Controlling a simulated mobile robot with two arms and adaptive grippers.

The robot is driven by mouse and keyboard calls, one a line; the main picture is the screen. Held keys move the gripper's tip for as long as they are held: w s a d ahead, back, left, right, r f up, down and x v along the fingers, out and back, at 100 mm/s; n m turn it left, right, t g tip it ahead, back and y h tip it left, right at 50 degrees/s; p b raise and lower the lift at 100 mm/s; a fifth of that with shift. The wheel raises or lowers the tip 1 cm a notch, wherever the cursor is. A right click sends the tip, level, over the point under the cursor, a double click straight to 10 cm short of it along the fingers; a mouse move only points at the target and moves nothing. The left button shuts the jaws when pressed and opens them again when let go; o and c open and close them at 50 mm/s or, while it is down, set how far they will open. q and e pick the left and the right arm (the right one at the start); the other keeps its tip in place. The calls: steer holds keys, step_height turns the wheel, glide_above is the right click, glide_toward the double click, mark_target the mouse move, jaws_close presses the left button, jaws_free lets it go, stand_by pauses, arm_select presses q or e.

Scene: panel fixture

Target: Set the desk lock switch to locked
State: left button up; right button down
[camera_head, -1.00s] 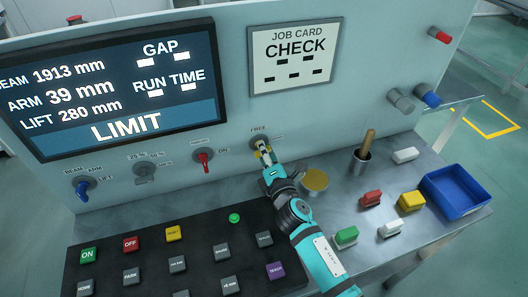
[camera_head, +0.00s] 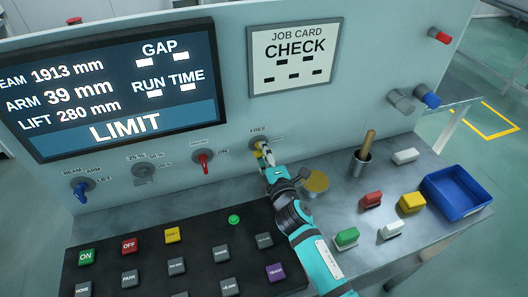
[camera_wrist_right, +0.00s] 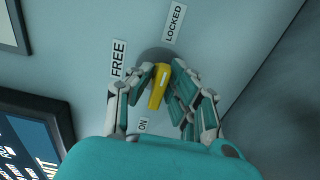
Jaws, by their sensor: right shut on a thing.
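The desk lock switch (camera_head: 259,146) is a small yellow lever on a round grey base on the upright panel, partly hidden by my gripper. In the right wrist view the yellow lever (camera_wrist_right: 158,88) shows between the fingers, with the FREE label to its left and the LOCKED label to its upper right. Which label the lever is set to I cannot tell. My right gripper (camera_head: 266,156) is at the switch, its fingers on both sides of the lever and shut on it. My left gripper is not in view.
A red switch (camera_head: 204,158) sits left of the lock switch. A dark button board (camera_head: 200,246) lies below. A yellow-topped round pad (camera_head: 316,181), a cup with a wooden handle (camera_head: 361,160), several coloured blocks and a blue tray (camera_head: 456,192) stand to the right.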

steer(key=shift+f, duration=0.1)
steer(key=c, duration=1.4)
jaws_free()
steer(key=shift+o, duration=0.2)
steer(key=v, duration=1.2)
